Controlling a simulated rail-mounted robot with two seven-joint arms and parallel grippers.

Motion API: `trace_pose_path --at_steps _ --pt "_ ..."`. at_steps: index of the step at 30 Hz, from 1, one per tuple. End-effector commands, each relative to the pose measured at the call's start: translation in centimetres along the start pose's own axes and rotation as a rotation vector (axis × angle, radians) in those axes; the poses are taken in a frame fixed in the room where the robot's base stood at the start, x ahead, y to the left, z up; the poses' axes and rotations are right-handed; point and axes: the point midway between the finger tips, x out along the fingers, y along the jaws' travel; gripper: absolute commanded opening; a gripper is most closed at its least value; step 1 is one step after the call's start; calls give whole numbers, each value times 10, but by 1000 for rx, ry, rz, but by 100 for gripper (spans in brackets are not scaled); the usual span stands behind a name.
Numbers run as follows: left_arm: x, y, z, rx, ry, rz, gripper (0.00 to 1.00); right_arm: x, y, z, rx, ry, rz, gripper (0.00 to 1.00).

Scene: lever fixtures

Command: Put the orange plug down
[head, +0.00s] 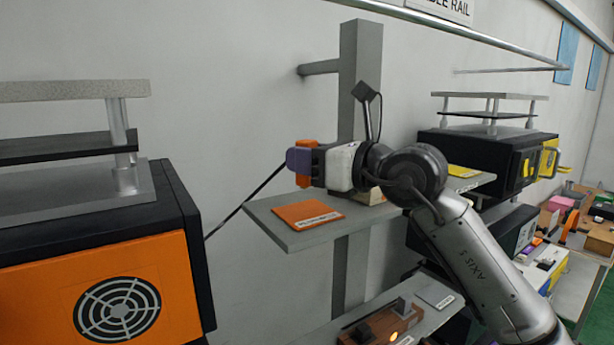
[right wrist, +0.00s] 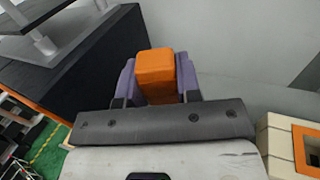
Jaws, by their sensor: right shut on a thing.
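The orange plug (head: 305,176) is held in my right gripper (head: 302,162), above and a little left of an orange labelled pad on a grey shelf. In the right wrist view the plug (right wrist: 156,72) sits between the two purple fingers of the right gripper (right wrist: 157,80), which touch it from both sides. The orange pad (head: 308,215) lies flat on the shelf (head: 280,232) and looks bare. The plug appears apart from the shelf. My left gripper is not in view.
A black box with an orange fan front (head: 125,300) stands at the left. A beige block with an orange-rimmed opening (right wrist: 305,148) is at the right in the wrist view. A grey post (head: 350,270) supports the shelf. Black and yellow units (head: 490,160) stand at the right.

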Motion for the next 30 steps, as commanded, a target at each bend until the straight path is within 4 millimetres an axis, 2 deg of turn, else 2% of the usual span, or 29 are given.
trace_pose_path --at_steps 10,25,26,30 --pt "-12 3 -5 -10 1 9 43 0 -1 -35 0 1 -1 8" --pt "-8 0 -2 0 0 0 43 0 0 -45 0 0 -1 8" --pt "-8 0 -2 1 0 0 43 0 0 -45 0 0 -1 32" --pt "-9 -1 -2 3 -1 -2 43 0 0 -44 0 1 -1 46"
